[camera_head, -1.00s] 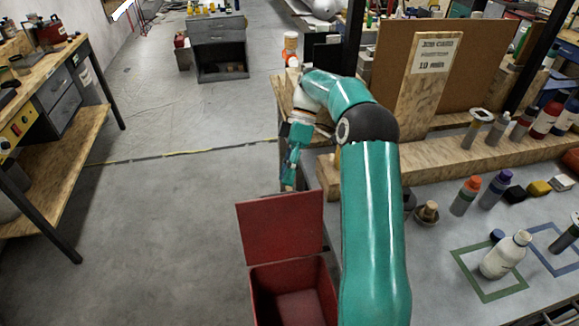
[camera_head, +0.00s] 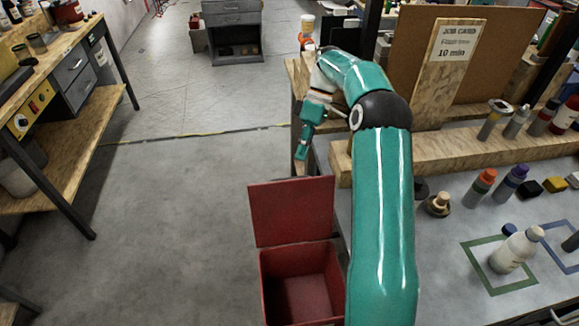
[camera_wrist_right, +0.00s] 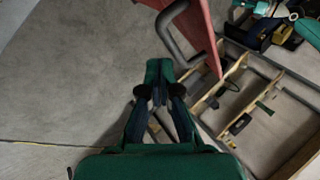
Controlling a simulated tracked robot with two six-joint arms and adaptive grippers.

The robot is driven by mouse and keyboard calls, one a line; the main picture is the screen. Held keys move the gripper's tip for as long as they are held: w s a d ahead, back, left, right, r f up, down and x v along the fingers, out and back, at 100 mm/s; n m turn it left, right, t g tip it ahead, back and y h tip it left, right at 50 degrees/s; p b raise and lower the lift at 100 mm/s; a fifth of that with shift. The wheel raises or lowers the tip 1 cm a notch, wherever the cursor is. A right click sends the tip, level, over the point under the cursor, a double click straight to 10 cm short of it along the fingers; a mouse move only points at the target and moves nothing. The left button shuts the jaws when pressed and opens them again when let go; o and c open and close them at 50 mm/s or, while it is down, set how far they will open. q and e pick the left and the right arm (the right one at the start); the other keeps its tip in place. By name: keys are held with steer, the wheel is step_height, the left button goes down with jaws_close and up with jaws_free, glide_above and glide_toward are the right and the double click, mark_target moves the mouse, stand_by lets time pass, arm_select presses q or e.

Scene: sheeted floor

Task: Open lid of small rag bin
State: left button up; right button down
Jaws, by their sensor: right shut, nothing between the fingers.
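The small red rag bin (camera_head: 332,259) stands on the floor left of the workbench. Its red lid (camera_head: 290,211) is raised upright at the far side, and the empty-looking inside shows. My right gripper (camera_head: 301,158) is beyond the lid, pointing down, apart from it. In the right wrist view my right gripper (camera_wrist_right: 159,68) has its fingertips together with nothing between them. There the lid (camera_wrist_right: 201,32) shows at the upper right, with a dark curved handle (camera_wrist_right: 172,30) beside the fingers, apart from them. My left gripper is out of view.
The workbench (camera_head: 455,240) on the right holds bottles, including a white one (camera_head: 512,251), and a job card board (camera_head: 455,60). A wooden bench (camera_head: 60,190) stands at the left. The floor (camera_head: 190,220) between is clear.

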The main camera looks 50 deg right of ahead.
steer(key=d+f+m+h+p, duration=0.1)
steer(key=d+f+m+h, duration=0.4)
steer(key=m, duration=0.6)
steer(key=w+a+r+t+h+p, duration=0.25)
steer(key=a+r+h+p, duration=0.2)
steer(key=a+r, duration=0.55)
step_height(320, 180, down, 9)
steer(key=s+b, duration=0.1)
steer(key=b, duration=0.3)
steer(key=shift+s+r+m+t+y, duration=0.15)
steer(key=shift+s+m+t+y, duration=0.1)
steer(key=shift+m+t+y, duration=0.1)
